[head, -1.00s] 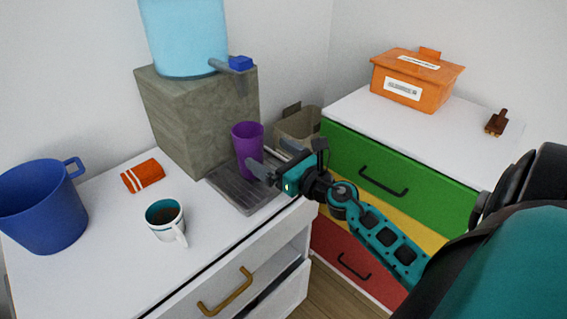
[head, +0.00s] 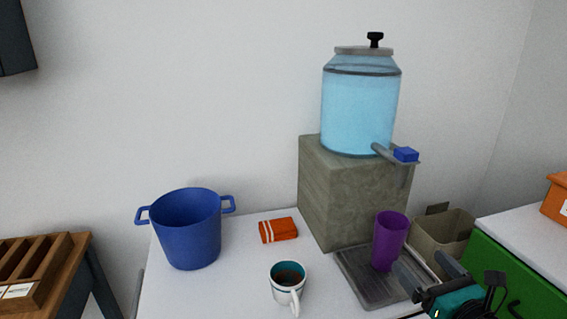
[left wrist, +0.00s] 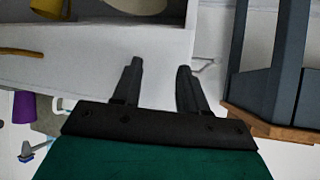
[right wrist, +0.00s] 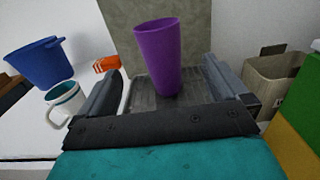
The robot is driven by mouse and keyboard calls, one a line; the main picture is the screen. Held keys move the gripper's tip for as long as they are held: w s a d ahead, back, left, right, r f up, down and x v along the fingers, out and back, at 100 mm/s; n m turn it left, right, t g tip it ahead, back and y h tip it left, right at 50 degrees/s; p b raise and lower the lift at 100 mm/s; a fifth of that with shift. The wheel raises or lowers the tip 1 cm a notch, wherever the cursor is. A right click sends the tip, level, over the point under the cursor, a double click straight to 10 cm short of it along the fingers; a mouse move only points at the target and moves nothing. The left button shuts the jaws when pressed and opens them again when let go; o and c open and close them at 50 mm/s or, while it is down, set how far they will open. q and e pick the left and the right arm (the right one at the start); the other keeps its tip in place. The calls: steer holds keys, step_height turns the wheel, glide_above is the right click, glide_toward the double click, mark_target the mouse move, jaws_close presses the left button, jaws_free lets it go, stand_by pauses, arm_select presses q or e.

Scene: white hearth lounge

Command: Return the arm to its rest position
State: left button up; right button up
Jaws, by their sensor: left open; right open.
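My right gripper (head: 425,272) is at the lower right of the head view, open, beside the purple cup (head: 389,240). The cup stands upright on the grey drip tray (head: 362,285) below the water dispenser (head: 361,105). In the right wrist view the cup (right wrist: 159,55) shows beyond and between the open fingers (right wrist: 163,85), which hold nothing. My left gripper (left wrist: 159,75) shows only in the left wrist view; it is open and empty, in front of the white cabinet (left wrist: 100,50). The left arm is out of the head view.
On the white counter are a blue pot (head: 190,235), an orange packet (head: 278,230) and a white mug (head: 287,290) of dark liquid. A beige bin (head: 440,232) and green drawer unit (head: 515,275) stand right. A wooden rack (head: 40,265) is at left.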

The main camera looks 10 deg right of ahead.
steer(key=s+a+f+m+g, duration=0.3)
steer(key=s+a+m+g, duration=0.3)
steer(key=m, duration=0.6)
steer(key=s+a+f+m+g+h, duration=0.1)
steer(key=s+a+f+m+g, duration=0.25)
steer(key=s+m, duration=0.6)
steer(key=s+a+f+m+g, duration=0.3)
steer(key=s+a+m+g, duration=0.25)
steer(key=m, duration=0.75)
steer(key=w+a+f+t+y+p, duration=0.1)
steer(key=w+a+f+t, duration=0.2)
steer(key=w+f+t, duration=0.4)
steer(key=shift+w+a+f+t+y+p, duration=0.2)
steer(key=shift+f+t+y+p, duration=0.1)
steer(key=shift+f+t+y, duration=0.15)
steer(key=shift+n, duration=0.25)
